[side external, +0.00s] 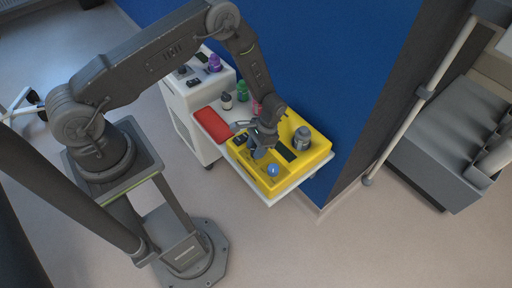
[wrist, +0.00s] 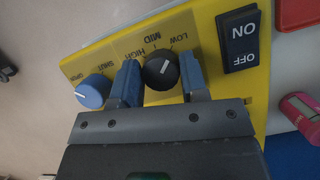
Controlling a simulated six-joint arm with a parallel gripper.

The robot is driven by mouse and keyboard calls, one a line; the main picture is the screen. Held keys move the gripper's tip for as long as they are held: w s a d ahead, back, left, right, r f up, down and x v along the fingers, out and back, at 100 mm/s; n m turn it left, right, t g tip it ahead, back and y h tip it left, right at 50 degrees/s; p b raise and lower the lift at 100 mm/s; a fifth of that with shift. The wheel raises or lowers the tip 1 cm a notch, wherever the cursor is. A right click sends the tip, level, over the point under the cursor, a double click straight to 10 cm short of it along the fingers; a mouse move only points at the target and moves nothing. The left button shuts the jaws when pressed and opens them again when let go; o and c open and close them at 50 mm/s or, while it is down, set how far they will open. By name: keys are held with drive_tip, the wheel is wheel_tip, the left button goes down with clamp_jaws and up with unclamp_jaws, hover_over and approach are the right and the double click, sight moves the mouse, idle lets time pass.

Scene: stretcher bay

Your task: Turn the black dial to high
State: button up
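The black dial (wrist: 160,72) sits on a yellow panel (wrist: 98,62) in the wrist view. LOW, MID and HIGH are printed around it. Its white mark points up and right in that view, roughly between the MID and LOW labels. My gripper (wrist: 160,80) has one blue-grey finger on each side of the dial. The fingers look very close to its sides; I cannot tell if they touch. In the side view my gripper (side external: 258,150) is down at the yellow panel (side external: 316,150) and hides the dial.
A blue knob (wrist: 93,92) marked OPEN and SHUT sits just left of the fingers, and a black ON/OFF switch (wrist: 240,40) sits to their right. A blue wall (side external: 345,60) is behind.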

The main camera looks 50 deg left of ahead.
drive_tip(key=c, duration=0.4)
drive_tip(key=shift+c, duration=0.2)
drive_tip(key=shift+n, duration=0.3)
drive_tip(key=n+h, duration=0.1)
drive_tip(key=n, duration=0.2)
drive_tip(key=shift+n+h, duration=0.3)
drive_tip(key=n+h, duration=0.1)
drive_tip(key=n, duration=0.2)
drive_tip(key=shift+n+t, duration=0.3)
drive_tip(key=shift+t, duration=0.1)
drive_tip(key=n+h, duration=0.1)
drive_tip(key=n, duration=0.1)
drive_tip(key=n+t, duration=0.1)
drive_tip(key=n, duration=0.2)
drive_tip(key=shift+t+h, duration=0.3)
drive_tip(key=shift+h, duration=0.1)
drive_tip(key=shift+n+t+h, duration=0.3)
drive_tip(key=shift+n+t, duration=0.6)
drive_tip(key=shift+n, duration=1.6)
